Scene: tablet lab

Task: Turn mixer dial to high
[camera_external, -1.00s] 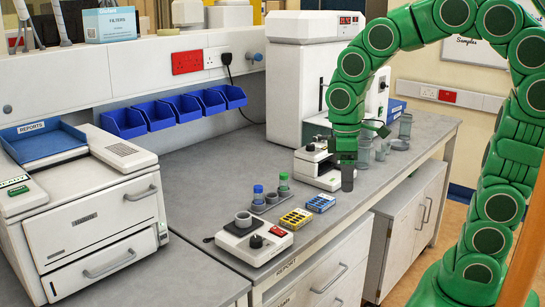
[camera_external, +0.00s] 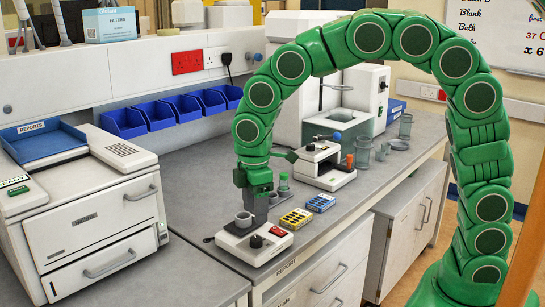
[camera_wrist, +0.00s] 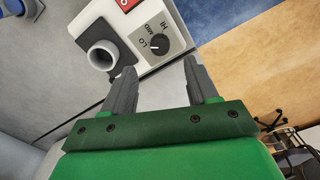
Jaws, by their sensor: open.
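The mixer (camera_external: 232,248) is a white box with a grey cup holder on top, near the front edge of the bench. Its black dial (camera_external: 256,241) faces up. In the wrist view the dial (camera_wrist: 159,44) sits in a grey panel marked LO, MID and HI, and its white mark seems to point toward LO. My gripper (camera_external: 261,217) hangs above the mixer, fingers down, in front of part of its back. In the wrist view my gripper (camera_wrist: 158,66) is open and empty. The dial lies beyond the gap between the fingertips, apart from them.
A red switch (camera_external: 277,231) is on the mixer beside the dial. The grey cup holder (camera_wrist: 103,55) stands close to the left finger in the wrist view. Two small racks (camera_external: 297,218) (camera_external: 320,202) lie to the right.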

